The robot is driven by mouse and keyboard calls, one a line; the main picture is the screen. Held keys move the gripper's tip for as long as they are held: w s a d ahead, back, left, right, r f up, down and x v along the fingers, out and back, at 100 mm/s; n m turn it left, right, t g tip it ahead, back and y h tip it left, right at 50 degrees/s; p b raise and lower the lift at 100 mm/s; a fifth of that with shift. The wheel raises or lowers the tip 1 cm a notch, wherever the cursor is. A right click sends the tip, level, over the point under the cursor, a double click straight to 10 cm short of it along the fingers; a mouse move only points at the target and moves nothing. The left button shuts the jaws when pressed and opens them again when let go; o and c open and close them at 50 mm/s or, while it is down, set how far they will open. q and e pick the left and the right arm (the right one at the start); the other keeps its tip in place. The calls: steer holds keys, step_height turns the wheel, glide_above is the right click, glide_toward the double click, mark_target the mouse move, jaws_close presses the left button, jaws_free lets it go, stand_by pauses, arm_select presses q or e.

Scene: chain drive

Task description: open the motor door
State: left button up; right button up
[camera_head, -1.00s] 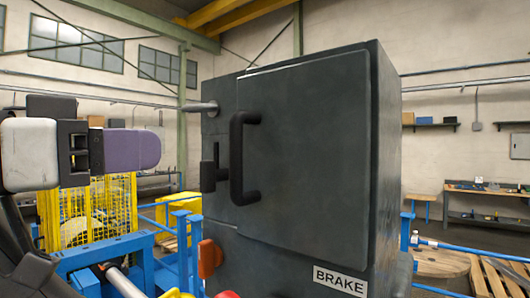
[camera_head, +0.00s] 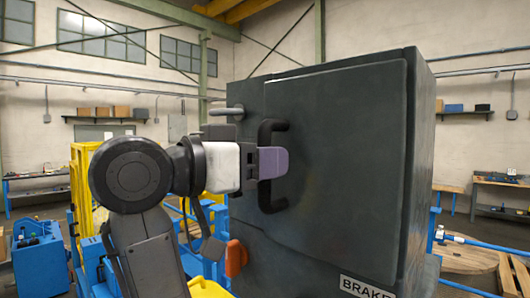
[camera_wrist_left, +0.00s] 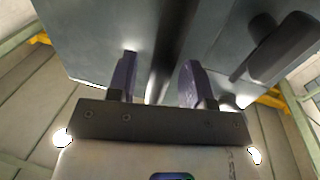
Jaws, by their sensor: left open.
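The motor door (camera_head: 335,165) is a dark grey panel on a dark cabinet and looks shut. Its black D-shaped handle (camera_head: 268,195) stands upright at the door's left edge. My left gripper (camera_head: 272,163) is at the handle, and its purple fingertip covers the middle of the bar. In the left wrist view the gripper (camera_wrist_left: 158,82) is open, with a dark strip between its two fingers. I cannot tell whether that strip is the handle bar. A black part (camera_wrist_left: 285,45) sticks out to the right there. The black latch left of the handle is hidden by the gripper. My right gripper is not in view.
A grey rod (camera_head: 227,111) sticks out left of the cabinet above my gripper. An orange lever (camera_head: 236,258) sits below it. A BRAKE label (camera_head: 366,287) is at the lower front. Blue rails (camera_head: 480,244) and pallets stand to the right.

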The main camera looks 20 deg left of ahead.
arm_select(q)
steer(key=shift+w+d, duration=0.2)
steer(key=shift+w, duration=0.1)
jaws_close()
stand_by(0.4)
